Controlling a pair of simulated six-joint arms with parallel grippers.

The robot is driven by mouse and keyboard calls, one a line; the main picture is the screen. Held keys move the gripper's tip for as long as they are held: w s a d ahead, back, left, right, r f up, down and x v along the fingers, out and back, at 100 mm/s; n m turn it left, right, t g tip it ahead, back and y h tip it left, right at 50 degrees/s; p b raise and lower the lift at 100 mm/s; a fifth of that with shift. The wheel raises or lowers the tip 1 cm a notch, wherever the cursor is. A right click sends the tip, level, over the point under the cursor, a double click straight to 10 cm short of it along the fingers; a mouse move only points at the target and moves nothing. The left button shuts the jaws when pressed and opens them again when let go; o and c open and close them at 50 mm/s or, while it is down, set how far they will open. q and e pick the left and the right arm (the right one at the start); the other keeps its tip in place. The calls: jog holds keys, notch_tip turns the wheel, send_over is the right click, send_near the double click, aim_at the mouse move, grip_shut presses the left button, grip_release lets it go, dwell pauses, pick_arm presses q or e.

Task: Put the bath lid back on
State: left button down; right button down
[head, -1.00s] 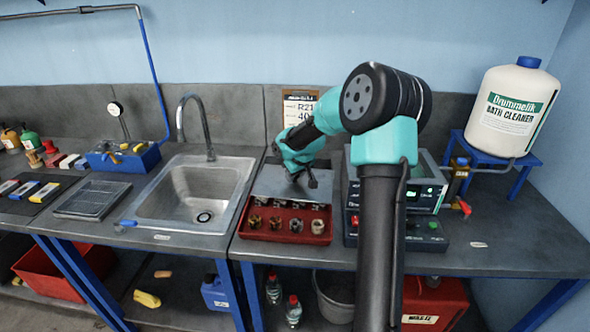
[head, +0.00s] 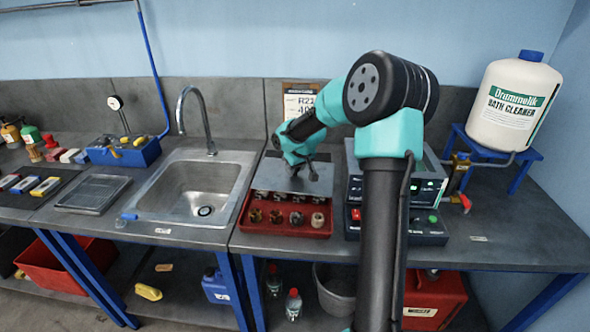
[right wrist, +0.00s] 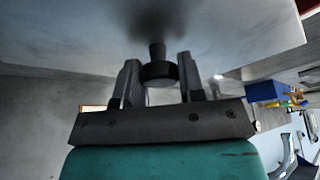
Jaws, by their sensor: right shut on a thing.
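The lid (head: 285,177) is a flat grey plate behind the red electrode tray in the head view. In the right wrist view the lid (right wrist: 215,30) fills the top, with a dark knob (right wrist: 157,52) at its middle. My right gripper (head: 312,176) is above the plate in the head view. In the right wrist view its two fingers (right wrist: 158,78) are shut on the knob. The bath seems to be the boxy unit with a lit panel (head: 428,186), right of the lid. My arm hides much of it. My left gripper is not in view.
The red tray (head: 287,232) with several electrodes lies in front of the lid. The sink (head: 150,205) is on the left. A bath cleaner jug (head: 515,105) stands on a blue stand at right. The bench at the front right (head: 515,240) is mostly clear.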

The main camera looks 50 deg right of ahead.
jog(key=shift+r, duration=1.4)
